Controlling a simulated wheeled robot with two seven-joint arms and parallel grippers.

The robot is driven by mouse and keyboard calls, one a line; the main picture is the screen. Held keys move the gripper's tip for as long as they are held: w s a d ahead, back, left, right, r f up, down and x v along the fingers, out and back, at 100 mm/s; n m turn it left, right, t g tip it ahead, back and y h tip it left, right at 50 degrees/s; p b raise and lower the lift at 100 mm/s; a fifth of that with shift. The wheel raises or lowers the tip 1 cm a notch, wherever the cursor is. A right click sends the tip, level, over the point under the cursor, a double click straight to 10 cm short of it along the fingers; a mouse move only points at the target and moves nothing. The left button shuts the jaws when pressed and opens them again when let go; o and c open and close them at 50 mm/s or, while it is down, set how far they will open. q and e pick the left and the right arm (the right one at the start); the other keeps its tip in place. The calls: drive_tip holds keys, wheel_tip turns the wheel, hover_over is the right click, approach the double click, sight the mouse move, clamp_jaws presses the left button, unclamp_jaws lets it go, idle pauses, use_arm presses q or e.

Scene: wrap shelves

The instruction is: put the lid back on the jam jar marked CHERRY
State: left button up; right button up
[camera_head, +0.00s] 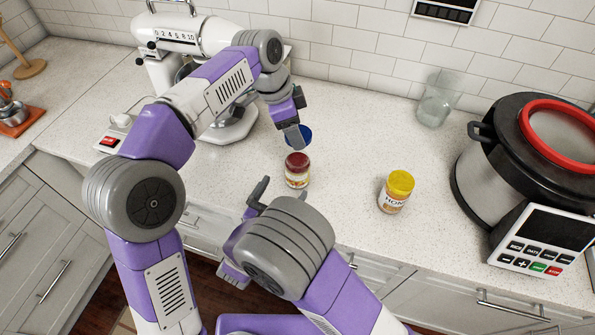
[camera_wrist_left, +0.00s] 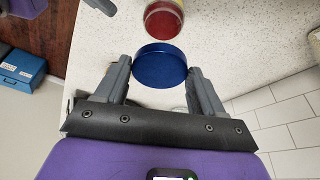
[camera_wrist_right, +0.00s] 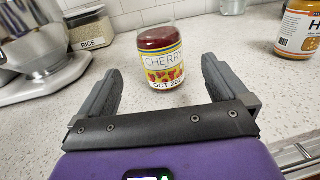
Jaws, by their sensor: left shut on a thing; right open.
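The jam jar marked CHERRY (camera_wrist_right: 163,62) stands upright on the counter, with dark red contents and a printed label; it also shows in the head view (camera_head: 297,171). Its top is uncovered, and its red round mouth shows in the left wrist view (camera_wrist_left: 163,20). My left gripper (camera_head: 293,136) is shut on a blue round lid (camera_wrist_left: 160,64), held behind the jar in the head view and apart from it. My right gripper (camera_wrist_right: 158,75) is open and empty, low at the near side of the jar, its fingers pointing toward it without touching.
A honey jar with a yellow lid (camera_head: 396,191) stands right of the CHERRY jar. A large cooker (camera_head: 500,175) is at the right, a clear glass (camera_head: 436,105) at the back. A stand mixer (camera_head: 185,35) is behind my left arm. The counter's front edge runs near my right gripper.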

drive_tip(key=x, duration=1.1)
drive_tip(key=shift+d, duration=0.1)
drive_tip(key=shift+c, duration=0.5)
drive_tip(key=c, duration=1.4)
use_arm(q)
hover_over(298, 157)
drive_tip(key=a, duration=0.1)
drive_tip(key=shift+s+f, duration=0.15)
drive_tip(key=shift+f, duration=2.3)
drive_tip(key=shift+f, duration=0.9)
drive_tip(key=shift+f, duration=0.55)
